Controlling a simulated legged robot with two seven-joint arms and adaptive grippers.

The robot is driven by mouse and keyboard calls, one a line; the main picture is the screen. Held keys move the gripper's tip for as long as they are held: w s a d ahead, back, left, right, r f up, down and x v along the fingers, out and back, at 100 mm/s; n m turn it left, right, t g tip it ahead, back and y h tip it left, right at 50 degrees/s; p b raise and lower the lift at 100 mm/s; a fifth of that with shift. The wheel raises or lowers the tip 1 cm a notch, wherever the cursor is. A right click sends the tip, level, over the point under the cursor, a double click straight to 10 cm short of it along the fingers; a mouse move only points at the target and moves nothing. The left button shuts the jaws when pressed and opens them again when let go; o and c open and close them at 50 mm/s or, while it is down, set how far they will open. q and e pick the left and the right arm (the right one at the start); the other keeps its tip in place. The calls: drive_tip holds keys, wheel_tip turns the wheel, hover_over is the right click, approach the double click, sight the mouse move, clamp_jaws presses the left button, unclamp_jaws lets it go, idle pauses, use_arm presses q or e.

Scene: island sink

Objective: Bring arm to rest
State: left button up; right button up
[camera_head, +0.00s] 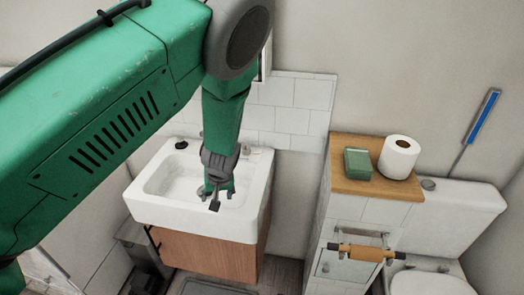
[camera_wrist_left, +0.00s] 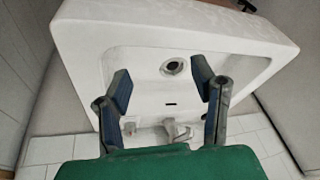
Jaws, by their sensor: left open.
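My left arm, green with a dark grey joint, crosses the head view from the left. Its left gripper (camera_head: 216,196) hangs over the basin of the white sink (camera_head: 245,222). In the left wrist view the two fingers of the gripper (camera_wrist_left: 163,88) stand wide apart with nothing between them. The sink's drain hole (camera_wrist_left: 173,66) shows between the fingers. The tap (camera_wrist_left: 177,130) is close to the gripper's base in that view. Whether the gripper touches the sink cannot be told. My right gripper is not in view.
A ledge with a wooden top (camera_head: 345,185) stands right of the sink, holding a toilet roll (camera_head: 398,157) and a green box (camera_head: 358,163). A toilet (camera_head: 455,222) and a blue-handled brush (camera_head: 483,116) are further right. A wooden-fronted cabinet (camera_head: 208,257) is under the sink.

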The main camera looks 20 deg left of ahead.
use_arm(q)
drive_tip(key=s+d+f+m+b, duration=0.1)
drive_tip(key=s+f+m+b, duration=0.3)
drive_tip(key=s+f+b, duration=0.75)
drive_tip(key=s+d+f+m+h, duration=0.1)
drive_tip(key=s+d+f, duration=0.1)
drive_tip(key=s, duration=0.4)
drive_tip(key=s+d+f+m+g+h+b, duration=0.1)
drive_tip(key=s+d+f, duration=0.1)
drive_tip(key=s+f, duration=0.2)
drive_tip(key=s+d+f+m+h+b, duration=0.1)
drive_tip(key=s+d+f+m, duration=0.1)
drive_tip(key=s, duration=0.6)
wheel_tip(320, 180, down, 2)
drive_tip(key=shift+s+d+f, duration=0.1)
drive_tip(key=shift+s+d, duration=0.25)
drive_tip(key=shift+d, duration=0.15)
drive_tip(key=shift+w, duration=0.15)
